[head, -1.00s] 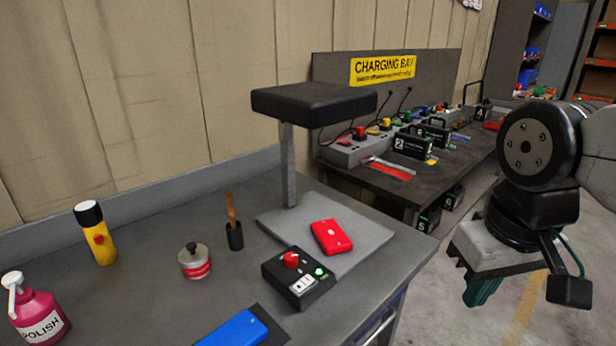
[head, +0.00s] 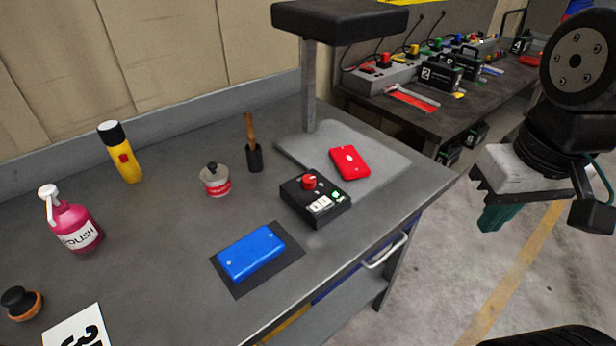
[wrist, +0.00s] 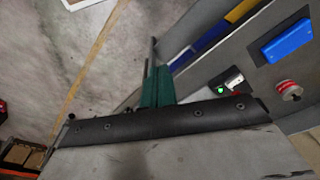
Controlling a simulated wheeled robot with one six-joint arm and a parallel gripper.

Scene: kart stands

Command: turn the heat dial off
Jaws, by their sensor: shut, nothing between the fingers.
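The heat dial (head: 309,182) is a small red knob on top of a black control box (head: 315,212). The box has white switches and a lit green light (head: 336,195). It stands on the workbench near the front edge, below a raised black heater head (head: 352,20). My gripper (head: 492,222), with green fingers, is right of the bench, over the floor and well apart from the dial. The fingers (wrist: 155,85) also show in the wrist view, shut and empty. There the box with its green light (wrist: 220,91) is partly hidden behind my gripper.
A red case (head: 350,163) lies on the grey plate beside the box. A blue case (head: 251,253) lies on a dark mat in front. A drawer handle (head: 386,251) projects from the bench front.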

